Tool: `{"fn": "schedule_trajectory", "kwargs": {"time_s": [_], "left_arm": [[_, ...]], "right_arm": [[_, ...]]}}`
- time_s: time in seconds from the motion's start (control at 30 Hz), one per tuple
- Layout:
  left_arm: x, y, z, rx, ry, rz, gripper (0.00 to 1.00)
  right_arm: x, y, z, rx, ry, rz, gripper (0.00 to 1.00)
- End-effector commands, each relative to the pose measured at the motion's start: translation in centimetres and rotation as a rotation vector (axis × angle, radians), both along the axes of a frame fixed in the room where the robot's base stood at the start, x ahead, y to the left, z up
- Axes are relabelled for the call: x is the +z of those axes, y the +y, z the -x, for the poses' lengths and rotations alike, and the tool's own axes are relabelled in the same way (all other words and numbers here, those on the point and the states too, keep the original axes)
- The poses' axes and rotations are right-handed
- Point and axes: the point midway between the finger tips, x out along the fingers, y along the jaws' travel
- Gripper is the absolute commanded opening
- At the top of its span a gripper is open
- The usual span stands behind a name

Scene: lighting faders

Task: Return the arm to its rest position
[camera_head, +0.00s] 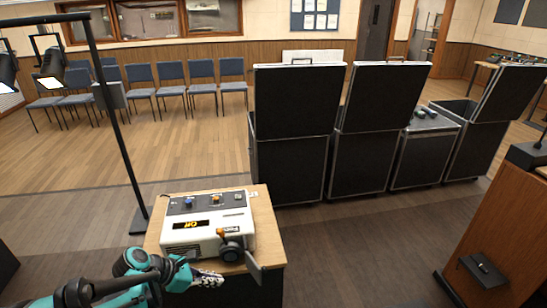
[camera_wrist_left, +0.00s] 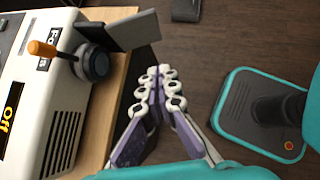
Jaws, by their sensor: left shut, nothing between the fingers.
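My left gripper (camera_head: 208,279) is shut and empty. It is by the front right corner of the small wooden stand (camera_head: 265,215), below the console's front side. In the left wrist view its fingers (camera_wrist_left: 160,75) meet at the tips beside the wooden edge, over the dark floor. The white console (camera_head: 178,238) sits on the stand, with an orange "Off" display. An orange-tipped lever (camera_wrist_left: 42,48) and a dark round knob (camera_wrist_left: 95,64) are on its near end. A grey plate (camera_wrist_left: 135,32) sticks out past the knob. My right gripper is not in view.
A black lamp stand (camera_head: 122,150) rises left of the console. Tall black cases (camera_head: 290,165) stand behind it to the right. A wooden lectern (camera_head: 505,240) is at the far right. The floor between stand and lectern is clear.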

Motion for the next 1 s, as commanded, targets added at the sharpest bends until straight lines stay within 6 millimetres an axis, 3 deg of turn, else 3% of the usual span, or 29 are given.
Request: {"fn": "schedule_trajectory", "kwargs": {"time_s": [0.17, 0.27, 0.5, 0.7, 0.83, 1.0], "left_arm": [[1.2, -1.5, 1.5, -0.162, -0.108, -0.18, 0.0], [2.3, -2.7, 3.3, -0.364, -0.227, -0.385, 0.0], [4.5, -4.0, 8.4, -0.978, -0.523, -0.926, 0.0], [5.8, -3.9, 11.5, -1.463, -0.695, -1.287, 0.0], [6.2, -3.8, 12.4, -1.656, -0.748, -1.421, 0.0], [6.4, -3.7, 12.7, -1.741, -0.768, -1.478, 0.0]], "right_arm": [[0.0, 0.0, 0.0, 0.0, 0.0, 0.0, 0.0], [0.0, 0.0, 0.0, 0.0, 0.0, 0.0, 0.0], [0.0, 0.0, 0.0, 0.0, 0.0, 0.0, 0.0], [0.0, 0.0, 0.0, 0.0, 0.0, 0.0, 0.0], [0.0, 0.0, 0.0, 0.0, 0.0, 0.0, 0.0], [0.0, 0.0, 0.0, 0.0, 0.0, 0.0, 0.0]]}}
